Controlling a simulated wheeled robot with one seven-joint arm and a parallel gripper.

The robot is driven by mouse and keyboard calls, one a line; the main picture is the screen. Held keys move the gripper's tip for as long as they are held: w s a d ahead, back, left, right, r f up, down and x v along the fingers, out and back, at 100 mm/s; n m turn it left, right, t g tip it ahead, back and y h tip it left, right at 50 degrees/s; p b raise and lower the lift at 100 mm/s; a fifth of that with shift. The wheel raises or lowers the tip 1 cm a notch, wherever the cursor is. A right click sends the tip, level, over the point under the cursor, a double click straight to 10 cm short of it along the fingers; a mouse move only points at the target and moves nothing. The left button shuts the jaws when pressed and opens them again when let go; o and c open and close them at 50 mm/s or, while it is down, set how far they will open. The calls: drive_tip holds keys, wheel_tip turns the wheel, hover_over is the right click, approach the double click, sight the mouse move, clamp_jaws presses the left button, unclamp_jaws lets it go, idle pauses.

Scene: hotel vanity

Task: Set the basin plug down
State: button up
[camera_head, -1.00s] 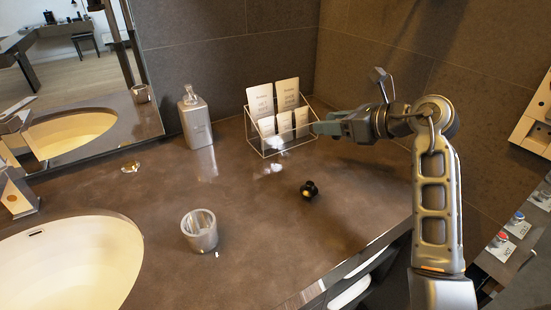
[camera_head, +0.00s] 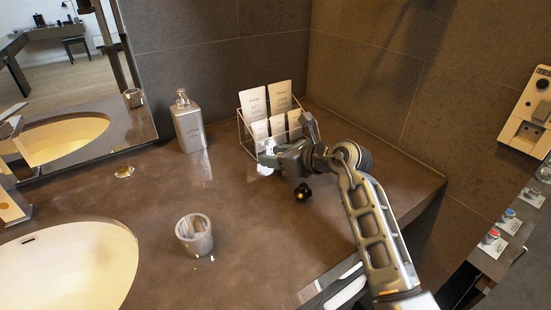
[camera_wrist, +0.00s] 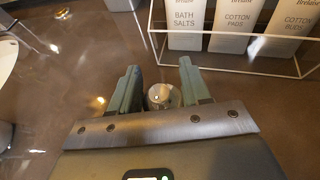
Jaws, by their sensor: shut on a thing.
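The basin plug (camera_wrist: 161,97) looks like a small, round, shiny metal piece. In the wrist view it sits between the two fingers of my gripper (camera_wrist: 158,88), which is shut on it. In the head view my gripper (camera_head: 267,158) is low over the counter, just in front of the wire rack. The plug is hard to make out there against bright glints. I cannot tell whether it touches the counter.
The wire rack (camera_head: 243,137) with packets stands close behind my gripper. A black knob-like item (camera_head: 302,194) lies nearby. A metal tumbler (camera_head: 194,236), soap dispenser (camera_head: 188,124) and basin (camera_head: 75,265) are further left. The counter (camera_head: 150,205) between is mostly clear.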

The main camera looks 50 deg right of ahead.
drive_tip(key=shift+f, duration=0.4)
drive_tip(key=shift+f, duration=0.15)
drive_tip(key=o, duration=1)
drive_tip(key=shift+o, duration=0.2)
drive_tip(key=v, duration=1.2)
drive_tip(key=shift+s, duration=0.1)
